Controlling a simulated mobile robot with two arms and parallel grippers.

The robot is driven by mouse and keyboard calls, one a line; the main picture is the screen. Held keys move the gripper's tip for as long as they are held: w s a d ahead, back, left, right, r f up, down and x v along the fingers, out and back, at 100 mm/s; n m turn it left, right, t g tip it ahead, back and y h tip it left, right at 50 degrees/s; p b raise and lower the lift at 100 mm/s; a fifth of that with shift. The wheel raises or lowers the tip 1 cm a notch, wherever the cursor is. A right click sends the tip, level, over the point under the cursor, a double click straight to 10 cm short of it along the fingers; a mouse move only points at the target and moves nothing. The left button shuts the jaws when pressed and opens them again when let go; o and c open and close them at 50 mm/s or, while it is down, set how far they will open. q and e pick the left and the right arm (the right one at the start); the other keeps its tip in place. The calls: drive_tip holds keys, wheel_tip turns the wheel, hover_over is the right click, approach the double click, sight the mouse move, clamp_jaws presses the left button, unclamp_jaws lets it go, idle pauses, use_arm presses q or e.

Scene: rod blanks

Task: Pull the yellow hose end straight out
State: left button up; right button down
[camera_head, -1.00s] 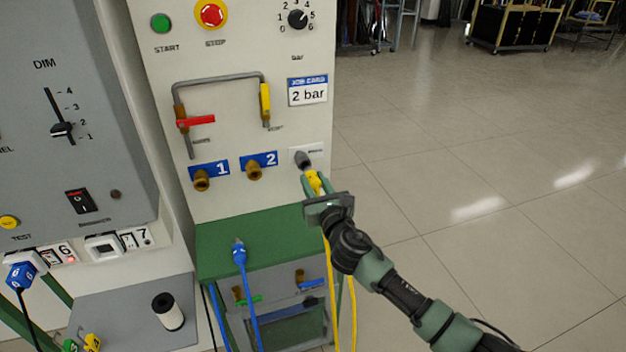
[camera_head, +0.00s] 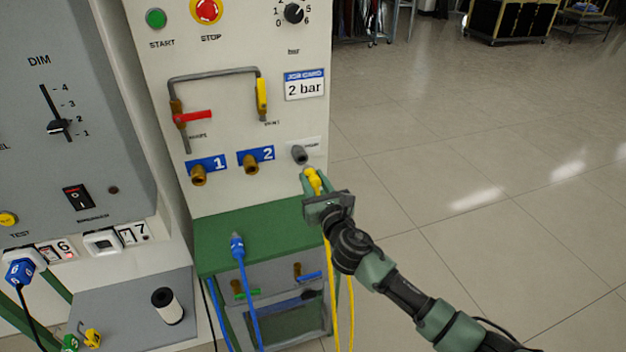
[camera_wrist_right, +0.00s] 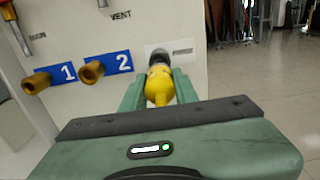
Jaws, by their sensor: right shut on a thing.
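The yellow hose end (camera_head: 315,182) is held between the green fingers of my right gripper (camera_head: 312,181), which is shut on it. It points at the grey port (camera_head: 299,154) on the white panel. In the head view a small gap shows between the port and the hose end. In the right wrist view the yellow hose end (camera_wrist_right: 159,86) sits between the fingers, with the dark grey port (camera_wrist_right: 159,57) just behind it; there they overlap. The yellow hose (camera_head: 330,280) hangs below my gripper. My left gripper is not in view.
Brass ports 1 (camera_head: 199,176) and 2 (camera_head: 250,163) are left of the grey port. A blue hose end (camera_head: 237,245) stands on the green bench top (camera_head: 210,258) below. Open tiled floor (camera_head: 470,160) lies to the right.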

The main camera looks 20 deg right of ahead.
drive_tip(key=shift+s+r+p, duration=0.1)
drive_tip(key=shift+s+p, duration=0.3)
drive_tip(key=shift+s, duration=0.6)
drive_tip(key=shift+s+d+p, duration=0.1)
drive_tip(key=shift+s+p, duration=0.45)
drive_tip(key=shift+s, duration=1.45)
